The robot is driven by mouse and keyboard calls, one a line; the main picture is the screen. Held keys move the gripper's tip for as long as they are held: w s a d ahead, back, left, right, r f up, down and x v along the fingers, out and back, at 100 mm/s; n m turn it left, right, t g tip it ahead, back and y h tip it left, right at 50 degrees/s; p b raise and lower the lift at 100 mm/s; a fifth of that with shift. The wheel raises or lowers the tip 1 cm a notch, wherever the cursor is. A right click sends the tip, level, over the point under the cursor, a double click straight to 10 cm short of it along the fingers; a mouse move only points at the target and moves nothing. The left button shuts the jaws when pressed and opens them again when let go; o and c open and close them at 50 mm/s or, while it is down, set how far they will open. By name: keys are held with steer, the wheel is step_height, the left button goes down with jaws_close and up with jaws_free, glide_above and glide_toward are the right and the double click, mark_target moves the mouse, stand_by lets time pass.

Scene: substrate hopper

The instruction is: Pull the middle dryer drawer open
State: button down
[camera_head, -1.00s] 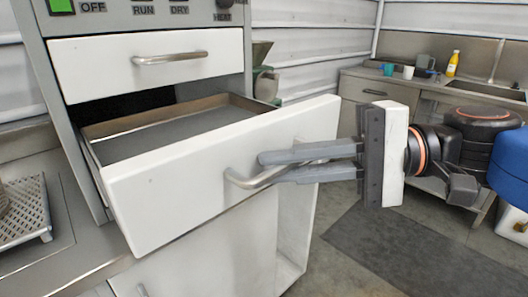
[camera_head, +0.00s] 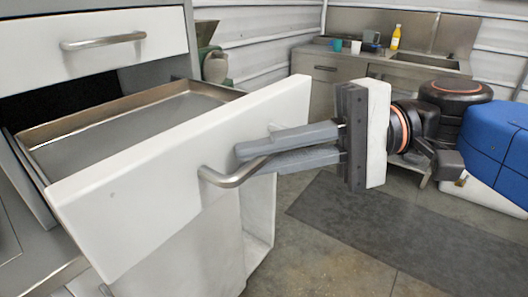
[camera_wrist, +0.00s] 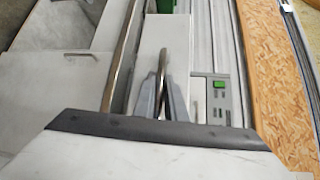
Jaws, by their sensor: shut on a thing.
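The middle dryer drawer (camera_head: 170,185) has a white front and a shallow metal tray (camera_head: 75,125) behind it. It stands well out of the cabinet, and its tray looks empty. Its metal bar handle (camera_head: 225,181) is on the front. My gripper (camera_head: 245,160) comes from the right, with its two grey fingers closed around the right part of the handle. In the wrist view my fingers (camera_wrist: 161,105) meet on the handle bar (camera_wrist: 162,60). The upper drawer (camera_head: 95,40) is shut above it.
A grey mat (camera_head: 400,240) lies on the floor at the right. A metal sink counter (camera_head: 400,62) with a yellow bottle (camera_head: 396,37) and cups stands at the back. The wrist view shows the green switch panel (camera_wrist: 219,84).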

steer(key=c, duration=2.1)
jaws_free()
steer(key=shift+d, duration=0.2)
steer(key=d, duration=0.7)
steer(key=shift+w+r, duration=0.35)
steer(key=shift+r, duration=0.1)
